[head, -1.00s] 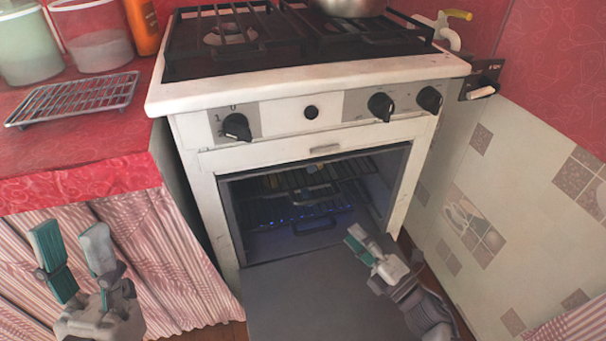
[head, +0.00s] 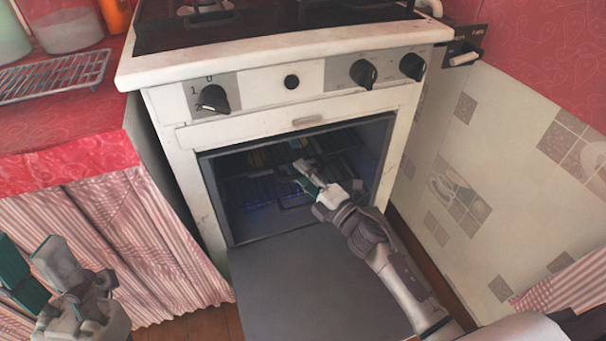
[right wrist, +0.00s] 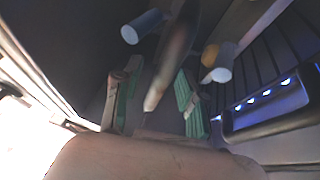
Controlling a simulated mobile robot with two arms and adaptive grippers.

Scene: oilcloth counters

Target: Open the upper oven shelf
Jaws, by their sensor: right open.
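The white oven (head: 190,170) has its grey door (head: 310,285) folded down. The upper oven shelf (head: 262,158) is a dark rack in the cavity, partly hidden by my right gripper (head: 306,178). That gripper is open and reaches into the oven at the shelf's front. In the right wrist view, its green-padded fingers (right wrist: 157,98) stand apart, with a dark, brownish bar (right wrist: 170,65) between them, apparently the shelf's handle. I cannot tell if they touch it. My left gripper (head: 28,258) is open and empty at the lower left, outside the oven.
A lower rack (head: 250,194) with blue lights lies beneath; its dark handle (right wrist: 270,122) is close by in the right wrist view. Knobs (head: 363,73) line the front panel above. A striped curtain (head: 130,235) hangs at left, a tiled wall (head: 490,190) stands at right.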

